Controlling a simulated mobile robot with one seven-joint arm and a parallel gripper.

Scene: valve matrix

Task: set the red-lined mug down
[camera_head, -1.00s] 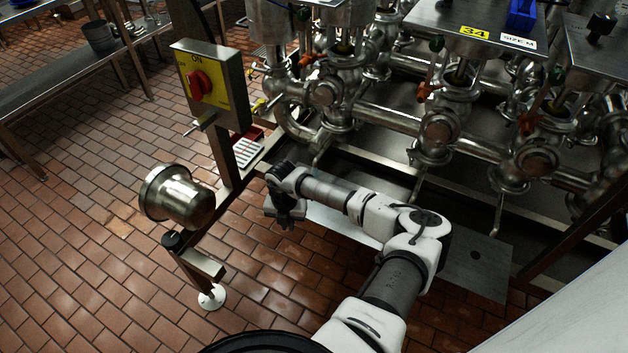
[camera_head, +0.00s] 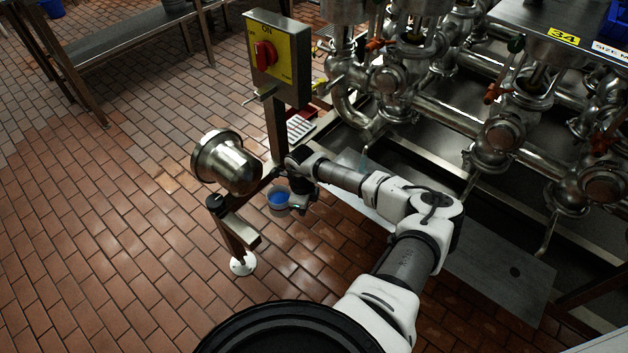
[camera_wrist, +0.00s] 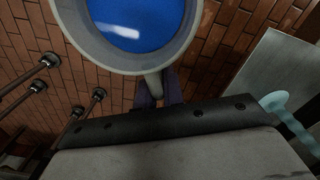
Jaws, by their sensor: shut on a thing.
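A pale grey mug with a blue inside (camera_head: 279,198) is held in my gripper (camera_head: 298,196), left of the bench plate and above the brick floor. No red lining shows; the inside I see is blue. In the wrist view the mug (camera_wrist: 185,50) fills the top, and its handle points down toward my gripper (camera_wrist: 160,88). The fingers are closed at the handle; the exact contact is partly hidden. The mug's underside is hidden.
A post carries a yellow switch box (camera_head: 278,58). A steel dome (camera_head: 228,163) stands just left of the mug. Open brick floor (camera_head: 120,240) lies left.

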